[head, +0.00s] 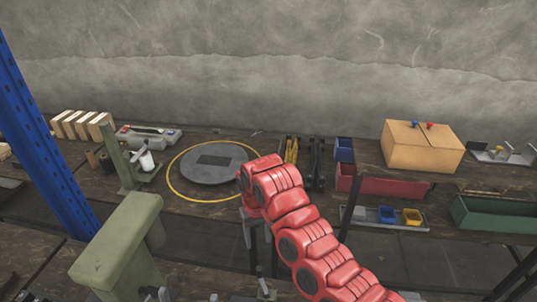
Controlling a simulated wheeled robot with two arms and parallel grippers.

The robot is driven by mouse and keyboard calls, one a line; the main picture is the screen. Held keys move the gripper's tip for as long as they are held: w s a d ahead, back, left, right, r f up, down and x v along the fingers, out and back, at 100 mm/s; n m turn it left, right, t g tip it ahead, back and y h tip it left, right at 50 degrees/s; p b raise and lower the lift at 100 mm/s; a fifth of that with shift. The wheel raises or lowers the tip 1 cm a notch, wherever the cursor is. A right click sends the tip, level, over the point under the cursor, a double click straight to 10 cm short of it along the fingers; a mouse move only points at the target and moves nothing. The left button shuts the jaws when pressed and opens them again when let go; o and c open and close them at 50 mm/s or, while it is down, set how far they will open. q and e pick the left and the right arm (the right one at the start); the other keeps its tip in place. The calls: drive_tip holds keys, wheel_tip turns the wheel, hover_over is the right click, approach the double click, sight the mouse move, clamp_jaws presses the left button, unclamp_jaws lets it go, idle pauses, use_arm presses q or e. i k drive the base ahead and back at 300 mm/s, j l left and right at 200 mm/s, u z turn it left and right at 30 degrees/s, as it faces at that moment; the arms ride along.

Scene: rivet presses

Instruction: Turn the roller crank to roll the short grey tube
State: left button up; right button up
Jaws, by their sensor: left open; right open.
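A red arm of mine reaches in from the lower right. Its gripper, a grey part (250,231), hangs below the red wrist and points down; its fingers are small and partly hidden by the arm. It is open, and I see nothing in it. My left gripper is not in view. Small upright metal pins or a handle (262,284) stand at the bottom edge below the gripper, apart from it; I cannot tell whether they belong to the roller crank. I cannot make out the short grey tube or the rollers.
A large green press frame (121,244) stands at the lower left, beside a blue post (45,143). On the back bench are a smaller green press (124,160), a round grey plate (206,176) within a yellow ring, and a cardboard box (421,153). A red bin (391,188) sits right of the arm.

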sight(260, 270)
drive_tip(key=k, duration=1)
